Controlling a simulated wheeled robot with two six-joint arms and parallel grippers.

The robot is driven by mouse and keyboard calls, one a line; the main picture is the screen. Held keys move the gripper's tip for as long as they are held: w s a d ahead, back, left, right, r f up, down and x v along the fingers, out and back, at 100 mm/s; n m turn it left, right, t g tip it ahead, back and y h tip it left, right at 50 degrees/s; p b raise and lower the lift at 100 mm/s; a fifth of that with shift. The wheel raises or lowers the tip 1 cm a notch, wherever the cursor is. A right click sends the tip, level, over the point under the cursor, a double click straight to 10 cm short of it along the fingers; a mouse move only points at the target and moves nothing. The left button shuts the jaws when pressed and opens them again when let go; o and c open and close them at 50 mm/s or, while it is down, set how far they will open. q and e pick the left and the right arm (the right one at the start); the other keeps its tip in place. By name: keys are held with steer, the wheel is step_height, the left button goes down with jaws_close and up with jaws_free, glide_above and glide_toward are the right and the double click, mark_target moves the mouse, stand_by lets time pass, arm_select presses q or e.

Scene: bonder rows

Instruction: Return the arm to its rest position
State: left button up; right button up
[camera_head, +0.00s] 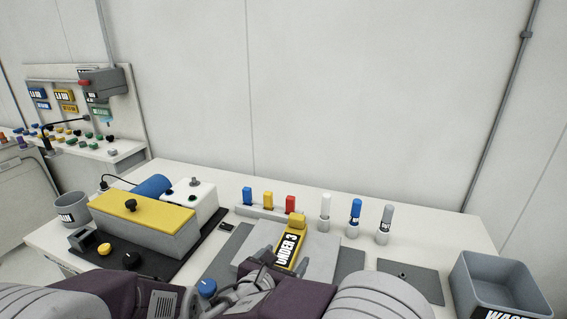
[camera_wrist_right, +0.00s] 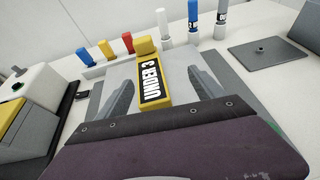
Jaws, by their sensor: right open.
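My right gripper (camera_head: 275,262) is at the front middle of the bench in the head view, with my purple wrist behind it. The tag (camera_head: 290,248) lies over a light grey plate (camera_head: 322,262). My left arm comes in at the bottom left of the head view; its gripper does not show.
A yellow-topped box (camera_head: 150,220) and a white box (camera_head: 200,197) stand left. A row of blue, yellow and red pieces (camera_head: 268,204) and several capped cylinders (camera_head: 355,213) stand behind the plate. A grey waste bin (camera_head: 497,284) is at the right.

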steer(key=s+d+r+m+g+h+p, duration=0.1)
steer(key=d+r+m+g+h+p, duration=0.2)
steer(key=d, duration=0.8)
steer(key=d+m+g+h+p, duration=0.1)
steer(key=d+m+g, duration=0.3)
steer(key=d, duration=0.7)
steer(key=s+d+f+m+g+y+p, duration=0.1)
steer(key=s+d+f+m+g, duration=0.15)
steer(key=s+m, duration=0.3)
steer(key=s+d+f+m+g+y+p, duration=0.1)
steer(key=s+d+f+m+g+p, duration=0.1)
steer(key=s+d+m, duration=0.3)
steer(key=s+a+f+m+y, duration=0.1)
steer(key=s+a+m+y, duration=0.1)
steer(key=a+m, duration=0.1)
steer(key=s+a+f+m+y, duration=0.2)
steer(key=a+m, duration=0.1)
steer(key=m, duration=0.1)
steer(key=s+a+f+m+g+y, duration=0.1)
steer(key=s+a+m+y, duration=0.1)
steer(key=s+m, duration=0.1)
steer(key=shift+a+f+m, duration=0.25)
steer(key=shift+a+f, duration=0.15)
steer(key=w+a+m, duration=0.1)
steer(key=m, duration=0.1)
steer(key=w+a+m+t+y, duration=0.1)
steer(key=shift+w+f+m, duration=0.15)
steer(key=shift+m, duration=0.25)
